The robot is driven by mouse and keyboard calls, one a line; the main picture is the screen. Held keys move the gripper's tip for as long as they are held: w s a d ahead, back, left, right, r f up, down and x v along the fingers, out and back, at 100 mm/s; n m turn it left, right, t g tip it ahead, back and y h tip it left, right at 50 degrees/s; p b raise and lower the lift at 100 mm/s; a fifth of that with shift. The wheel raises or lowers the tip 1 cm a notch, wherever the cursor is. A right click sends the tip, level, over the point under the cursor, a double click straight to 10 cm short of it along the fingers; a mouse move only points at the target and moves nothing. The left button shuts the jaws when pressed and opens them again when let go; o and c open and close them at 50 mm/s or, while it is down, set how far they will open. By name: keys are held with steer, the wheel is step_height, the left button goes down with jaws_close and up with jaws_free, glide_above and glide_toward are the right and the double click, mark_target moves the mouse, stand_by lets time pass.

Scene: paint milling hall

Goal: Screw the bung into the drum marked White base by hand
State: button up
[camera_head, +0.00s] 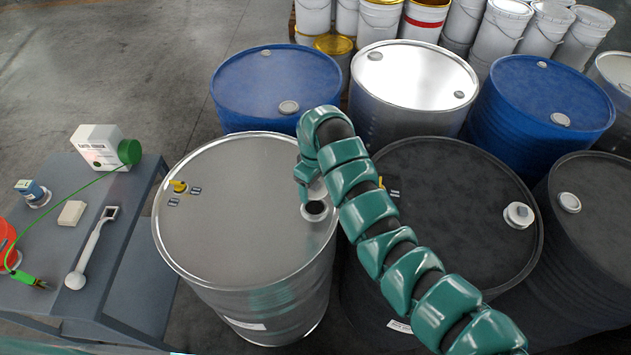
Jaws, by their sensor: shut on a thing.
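A bare steel drum (235,215) stands in the middle left. Its lid has an open, dark bung hole (315,209) near the right edge. My gripper (306,188) is above that edge, at the end of the green arm. It is shut on a grey, round piece that looks like the bung (319,188), just behind the hole in the picture. The fingers and most of the bung are hidden by my arm. The bung looks apart from the hole, though its height is hard to judge. The small label low on the drum is unreadable from here.
A black drum (460,210) with a fitted bung (518,215) stands close on the right. Blue drums (275,80) and a silver drum (415,85) stand behind. A grey bench (120,225) on the left holds a wrench (92,245).

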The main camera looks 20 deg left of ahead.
steer(key=shift+f+b, duration=0.6)
steer(key=shift+f, duration=1.95)
steer(key=shift+f, duration=0.2)
steer(key=shift+f+b, duration=0.4)
steer(key=shift+f, duration=0.05)
steer(key=shift+f+b, duration=0.6)
steer(key=shift+f, duration=0.55)
steer(key=o, duration=1.1)
steer(key=shift+c, duration=0.2)
steer(key=shift+r, duration=0.2)
